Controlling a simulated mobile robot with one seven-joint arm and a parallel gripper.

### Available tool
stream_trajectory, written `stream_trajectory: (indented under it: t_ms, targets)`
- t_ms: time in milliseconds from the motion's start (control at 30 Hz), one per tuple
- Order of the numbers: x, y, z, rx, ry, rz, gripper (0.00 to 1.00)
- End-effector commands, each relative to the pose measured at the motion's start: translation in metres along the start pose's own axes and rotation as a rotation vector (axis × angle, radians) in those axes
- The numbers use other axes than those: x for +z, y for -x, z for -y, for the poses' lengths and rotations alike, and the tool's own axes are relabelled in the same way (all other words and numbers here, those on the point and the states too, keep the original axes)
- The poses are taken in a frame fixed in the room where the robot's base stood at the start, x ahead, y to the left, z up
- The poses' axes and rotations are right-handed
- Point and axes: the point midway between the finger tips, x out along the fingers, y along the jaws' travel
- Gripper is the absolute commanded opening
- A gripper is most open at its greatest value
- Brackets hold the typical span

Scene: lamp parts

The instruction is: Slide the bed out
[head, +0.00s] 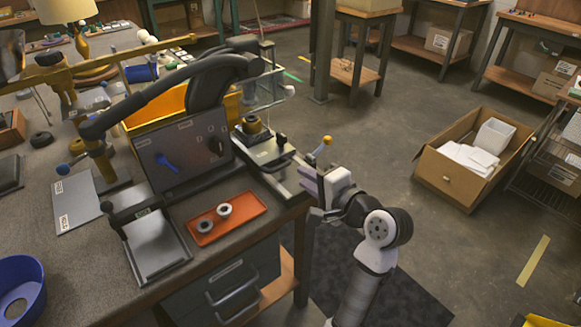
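A grey metal bed (287,176) with a white label lies at the right end of the workbench, on the right side of the grey machine. A dark round part with a brass-coloured top (252,127) stands at its far end, and a dark bar crosses its middle. A lever with a yellow ball (327,139) rises by its right edge. My gripper (311,188) is at the bench's right edge, just beside the near right end of the bed. Its fingers point left, and I cannot tell whether they touch the bed or how far they are apart.
The machine's upright panel (184,150) carries a blue lever and a black knob. A cardboard box (452,178) stands on the floor at right. Floor between bench and box is clear.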

Motion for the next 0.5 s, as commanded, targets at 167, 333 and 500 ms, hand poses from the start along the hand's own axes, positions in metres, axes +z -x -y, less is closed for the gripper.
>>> stream_trajectory:
  t_ms: [167,333,500]
  targets:
    - [0.001,-0.036,0.001,0.001,-0.001,0.002,0.21]
    - [0.0,-0.057,0.001,0.0,0.001,0.0,0.21]
    - [0.0,-0.065,0.0,0.0,0.001,-0.001,0.21]
